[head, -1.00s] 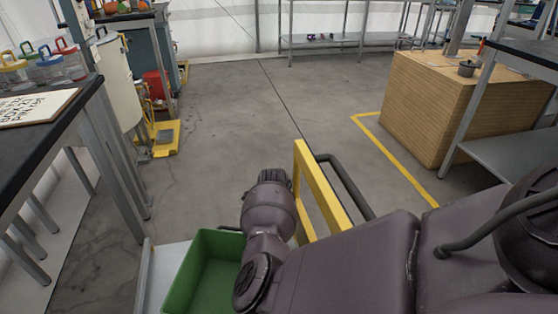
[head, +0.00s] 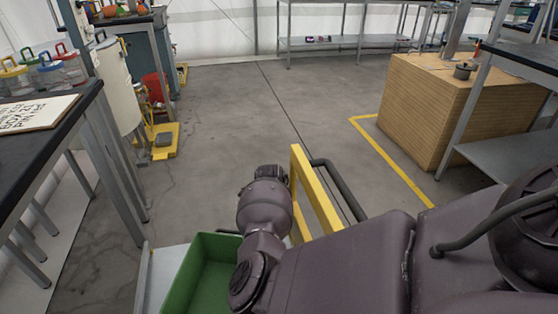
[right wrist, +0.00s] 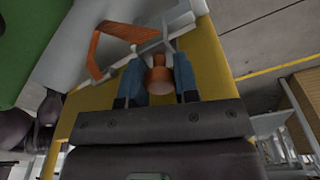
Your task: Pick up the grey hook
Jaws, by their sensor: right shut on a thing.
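In the right wrist view my right gripper (right wrist: 158,85) is shut on a copper-brown round piece (right wrist: 159,72) between its blue fingers. A thin grey part (right wrist: 168,35) rises just beyond the brown piece. It may be the grey hook with a brown handle, but I cannot tell for sure. An orange-brown bent piece (right wrist: 103,50) lies just beyond, to the left of the fingers. In the head view my right arm hides its gripper. My left gripper is in neither view.
A green bin (head: 205,265) and a yellow rail (head: 315,195) are close by my right arm. A black-topped table (head: 40,130) stands left and a wooden crate (head: 440,110) right. The middle floor (head: 240,110) is clear.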

